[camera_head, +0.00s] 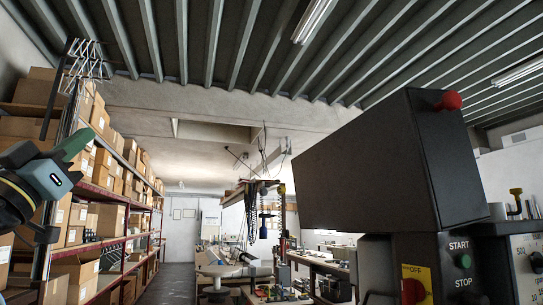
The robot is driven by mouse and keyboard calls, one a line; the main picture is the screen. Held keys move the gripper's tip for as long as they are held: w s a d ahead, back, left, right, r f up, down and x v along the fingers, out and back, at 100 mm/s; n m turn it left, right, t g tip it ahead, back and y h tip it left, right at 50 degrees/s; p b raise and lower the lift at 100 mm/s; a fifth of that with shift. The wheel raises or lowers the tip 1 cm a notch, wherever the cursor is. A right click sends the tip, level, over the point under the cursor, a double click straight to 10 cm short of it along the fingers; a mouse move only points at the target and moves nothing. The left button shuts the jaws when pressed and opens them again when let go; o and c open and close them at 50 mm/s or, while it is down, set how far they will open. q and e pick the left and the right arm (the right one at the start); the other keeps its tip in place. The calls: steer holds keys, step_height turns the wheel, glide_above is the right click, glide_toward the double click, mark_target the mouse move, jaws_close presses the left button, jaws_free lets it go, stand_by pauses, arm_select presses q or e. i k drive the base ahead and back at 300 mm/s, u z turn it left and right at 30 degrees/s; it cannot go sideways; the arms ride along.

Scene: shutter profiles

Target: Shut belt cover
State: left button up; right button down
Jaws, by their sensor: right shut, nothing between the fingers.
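The belt cover (375,165) is a large dark grey box at the right, with a red knob (448,101) at its upper right corner. It sits tilted on top of a dark machine (420,255), and its hinge side and underside are hidden. The machine's front has a green START button, a STOP label and a yellow OFF switch (416,285).
Shelves with cardboard boxes (104,218) line the left side behind my gripper. Workbenches with tools (325,262) stand in the middle distance. A second control panel (528,262) is at the right edge. The space between my gripper and the cover looks open.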

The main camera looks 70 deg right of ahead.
mark_target(407, 164)
steer(key=z, duration=0.95)
steer(key=i, duration=1.05)
steer(key=z, duration=0.9)
